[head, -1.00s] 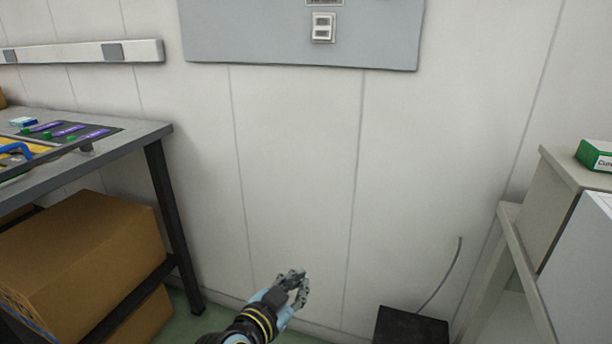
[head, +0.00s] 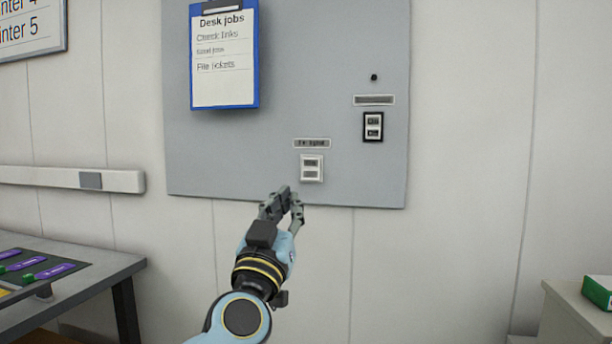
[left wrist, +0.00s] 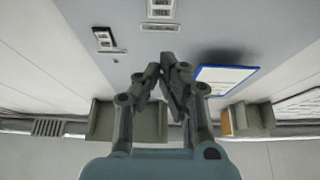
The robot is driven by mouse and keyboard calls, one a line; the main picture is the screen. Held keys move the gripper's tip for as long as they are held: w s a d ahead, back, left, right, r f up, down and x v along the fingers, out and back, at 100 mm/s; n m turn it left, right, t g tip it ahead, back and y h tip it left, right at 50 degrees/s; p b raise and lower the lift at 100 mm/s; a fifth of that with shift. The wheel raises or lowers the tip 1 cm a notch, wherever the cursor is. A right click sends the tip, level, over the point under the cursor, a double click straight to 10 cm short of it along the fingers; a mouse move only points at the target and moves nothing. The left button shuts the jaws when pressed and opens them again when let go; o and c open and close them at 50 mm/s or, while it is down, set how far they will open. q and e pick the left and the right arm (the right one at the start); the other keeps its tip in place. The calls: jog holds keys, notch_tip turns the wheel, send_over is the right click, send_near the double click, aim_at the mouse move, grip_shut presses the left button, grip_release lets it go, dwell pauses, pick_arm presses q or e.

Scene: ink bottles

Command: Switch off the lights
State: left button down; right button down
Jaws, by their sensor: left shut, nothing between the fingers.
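A white two-button switch (head: 312,168) sits low on the grey wall panel (head: 280,120), under a small label. A second switch with a black frame (head: 373,127) sits higher and to the right on the panel, under a blank-looking plate. My left gripper (head: 285,192) is shut and empty, just below and left of the white switch, in front of the panel's lower edge; I cannot tell its distance from the wall. In the left wrist view the gripper (left wrist: 165,62) points at the panel, with the white switch (left wrist: 161,9) at the top and the black-framed switch (left wrist: 103,38) at upper left. My right gripper is not in view.
A blue clipboard (head: 224,55) headed "Desk jobs" hangs on the panel's left. A grey desk (head: 95,273) with purple and green items stands at lower left. A cabinet (head: 580,317) with a green box (head: 597,292) stands at lower right.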

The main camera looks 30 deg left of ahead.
pick_arm(q)
jog(key=shift+w, duration=0.1)
jog(key=p, duration=0.1)
send_near(312, 163)
notch_tip(312, 163, up, 3)
jog(key=w, duration=0.1)
jog(key=w+b, duration=0.1)
jog(key=w+a+b, duration=0.1)
jog(key=shift+w+f, duration=0.35)
jog(key=shift+w+a+b, duration=0.2)
jog(key=shift+w+b, duration=0.25)
jog(key=shift+w, duration=0.05)
jog(key=shift+r, duration=0.1)
